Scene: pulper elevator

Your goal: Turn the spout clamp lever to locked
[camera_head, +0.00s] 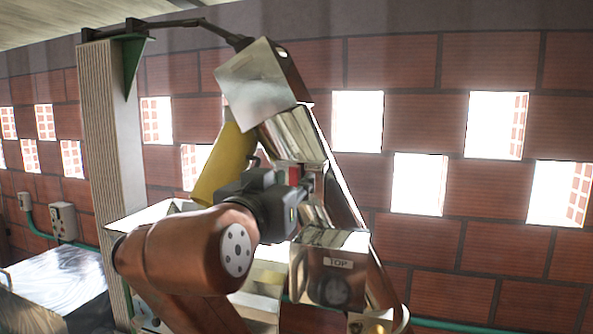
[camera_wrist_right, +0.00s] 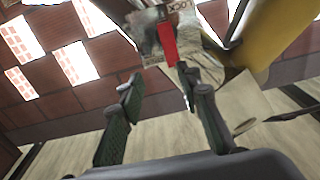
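The spout clamp lever is a red bar (camera_head: 294,174) on the metal spout, beside the yellow chute (camera_head: 224,164). In the right wrist view the red lever (camera_wrist_right: 167,42) hangs just beyond my fingertips, closer to the right-hand finger. My right gripper (camera_head: 304,188) reaches in from the left at the spout; its dark body hides part of the clamp. In the wrist view its fingers (camera_wrist_right: 158,80) are spread with an empty gap between them. I cannot tell whether a finger touches the lever. My left gripper is not in view.
A shiny metal box marked TOP (camera_head: 331,262) stands just below and right of the gripper. A metal head box (camera_head: 256,84) is above it. A striped post (camera_head: 105,150) stands left. A brick wall with bright openings (camera_head: 415,184) lies behind.

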